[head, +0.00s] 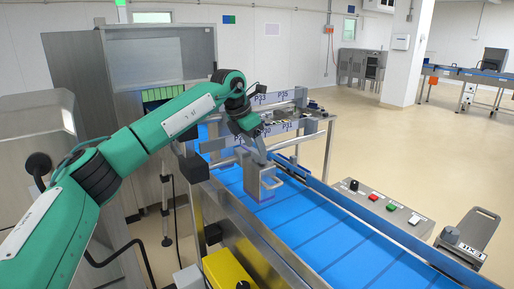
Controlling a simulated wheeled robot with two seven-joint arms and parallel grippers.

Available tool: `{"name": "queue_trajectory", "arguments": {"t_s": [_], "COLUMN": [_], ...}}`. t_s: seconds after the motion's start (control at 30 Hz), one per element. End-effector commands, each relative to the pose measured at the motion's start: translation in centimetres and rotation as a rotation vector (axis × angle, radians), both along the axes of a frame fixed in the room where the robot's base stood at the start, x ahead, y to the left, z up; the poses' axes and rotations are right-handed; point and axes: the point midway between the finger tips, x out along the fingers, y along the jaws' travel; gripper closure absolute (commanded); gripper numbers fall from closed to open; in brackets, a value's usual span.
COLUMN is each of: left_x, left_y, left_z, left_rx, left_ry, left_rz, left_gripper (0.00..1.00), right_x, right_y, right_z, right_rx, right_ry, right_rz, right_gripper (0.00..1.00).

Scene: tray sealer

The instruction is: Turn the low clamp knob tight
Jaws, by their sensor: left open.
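My left gripper (252,141) hangs from its wrist over the far part of the blue conveyor, by the front grey guide rail (284,127). It is open. Its fingertips are small and hard to separate from the grey metal behind. A grey metal block (264,188) shows directly below it on the belt; I cannot tell whether they touch. The low clamp knob cannot be made out for certain; the wrist and gripper cover part of the rail area. My right gripper is not in view.
The blue conveyor belt (315,224) runs towards the lower right between steel side rails. A control box (392,211) with coloured buttons stands along its right side, and a plate marked EXIT (464,238) beyond it. A yellow box (229,271) sits at the near left. Open floor lies to the right.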

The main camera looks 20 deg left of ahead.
Motion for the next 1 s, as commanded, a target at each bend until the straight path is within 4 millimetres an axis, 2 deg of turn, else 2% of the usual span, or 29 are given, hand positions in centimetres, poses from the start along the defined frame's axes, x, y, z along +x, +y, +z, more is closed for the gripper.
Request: {"name": "queue_trajectory", "arguments": {"t_s": [0.2, 0.53, 0.57, 0.7, 0.73, 1.0], "left_x": [0.7, 0.8, 0.8, 0.8, 0.8, 0.8], "left_y": [-0.6, -0.7, -0.7, -0.7, -0.7, -0.7], "left_z": [-2.1, -2.5, -2.5, -2.5, -2.5, -2.4], "left_rx": [0.001, 0.000, 0.000, -0.001, -0.001, -0.001], "left_ry": [-0.001, -0.001, -0.001, -0.001, -0.001, 0.000], "left_rz": [0.000, 0.000, 0.000, 0.000, 0.000, -0.024], "left_gripper": [0.38, 0.38, 0.40, 0.68, 0.70, 0.70], "right_x": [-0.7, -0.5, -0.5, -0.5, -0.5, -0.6], "right_y": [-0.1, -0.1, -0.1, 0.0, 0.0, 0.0], "right_z": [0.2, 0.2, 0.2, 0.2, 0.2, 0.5], "right_rx": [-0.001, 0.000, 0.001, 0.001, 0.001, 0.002], "right_ry": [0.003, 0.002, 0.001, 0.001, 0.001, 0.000], "right_rz": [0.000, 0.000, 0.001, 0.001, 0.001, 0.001], "right_gripper": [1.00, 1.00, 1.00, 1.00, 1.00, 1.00]}}
